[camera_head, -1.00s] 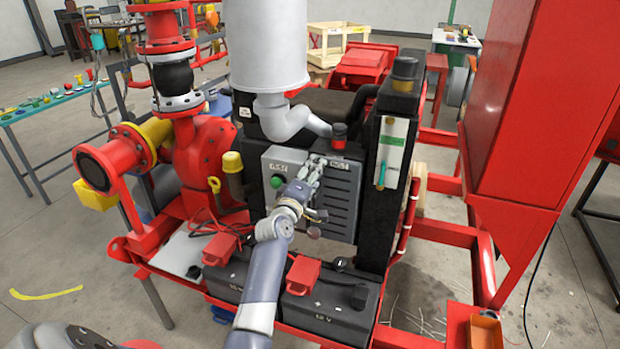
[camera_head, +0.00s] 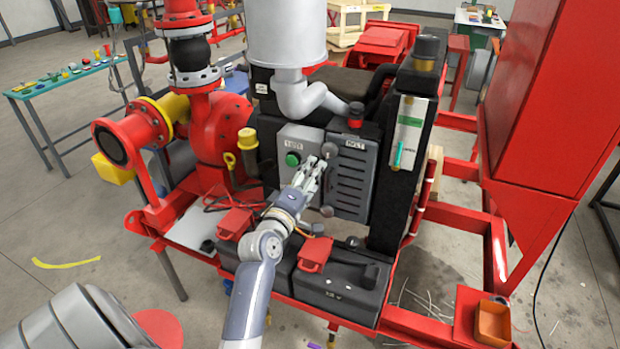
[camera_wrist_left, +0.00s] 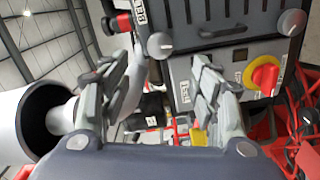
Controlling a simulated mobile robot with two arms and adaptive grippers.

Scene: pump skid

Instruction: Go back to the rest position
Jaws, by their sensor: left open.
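My left gripper (camera_head: 314,170) is in front of the engine's grey control panel in the head view, its arm rising from the bottom edge. Its two fingers stand apart in the left wrist view (camera_wrist_left: 160,75), with nothing between them. The grey control box (camera_head: 297,138) has a green button (camera_head: 292,159); the gripper covers its lower right part. A red switch on a yellow plate (camera_wrist_left: 264,77) shows beyond the fingers in the wrist view. The slatted belt cover (camera_head: 350,185) is right of the gripper. I cannot tell the exact gap to the panel. My right gripper is out of view.
Black batteries with red terminal covers (camera_head: 315,253) lie below the arm. A grey silencer (camera_head: 287,35) stands above the panel. A red cabinet (camera_head: 560,90) stands at the right, with an orange tray (camera_head: 493,322) below it. Open floor shows at the left.

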